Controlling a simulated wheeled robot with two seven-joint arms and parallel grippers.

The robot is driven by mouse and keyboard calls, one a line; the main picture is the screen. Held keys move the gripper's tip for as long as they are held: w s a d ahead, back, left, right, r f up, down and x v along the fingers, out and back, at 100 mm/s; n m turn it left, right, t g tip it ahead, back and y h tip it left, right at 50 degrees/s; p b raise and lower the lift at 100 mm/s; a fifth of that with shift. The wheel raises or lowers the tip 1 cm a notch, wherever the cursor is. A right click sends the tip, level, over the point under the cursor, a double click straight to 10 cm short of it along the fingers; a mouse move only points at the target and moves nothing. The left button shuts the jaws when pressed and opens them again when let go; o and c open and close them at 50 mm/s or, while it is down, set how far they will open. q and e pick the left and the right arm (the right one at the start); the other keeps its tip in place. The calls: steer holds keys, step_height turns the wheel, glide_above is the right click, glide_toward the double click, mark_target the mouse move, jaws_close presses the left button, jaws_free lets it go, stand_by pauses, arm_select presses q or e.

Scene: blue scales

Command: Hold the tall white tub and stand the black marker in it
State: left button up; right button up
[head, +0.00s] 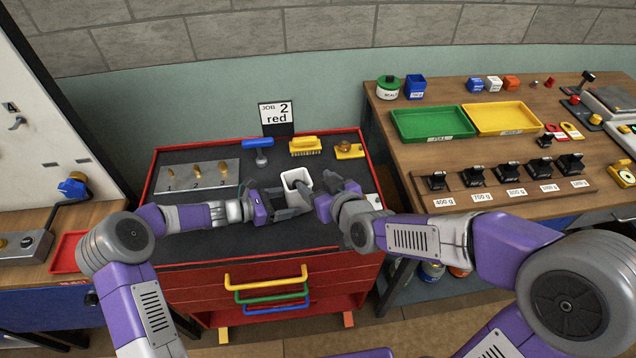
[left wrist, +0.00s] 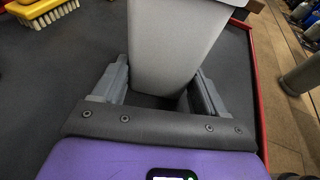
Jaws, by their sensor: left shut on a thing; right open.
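The tall white tub (head: 297,178) stands upright on the dark top of the red cart, its open mouth facing up. My left gripper (head: 285,203) is shut on the tub, low on its body. In the left wrist view the tub (left wrist: 175,45) rises between the two grey fingers of the left gripper (left wrist: 160,88). My right gripper (head: 316,194) is open, close to the right side of the tub; whether it touches the tub I cannot tell. I cannot make out the black marker in either view.
The red cart's top (head: 205,225) also holds a metal plate with brass pieces (head: 197,175), a blue-handled tool (head: 260,148), a yellow brush (head: 305,146) and a yellow item (head: 349,151) behind the tub. The "2 red" sign (head: 277,117) stands at the back. Front left is clear.

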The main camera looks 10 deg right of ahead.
arm_select(q)
steer(key=o, duration=0.8)
steer(key=shift+o, duration=0.2)
steer(key=v, duration=1.2)
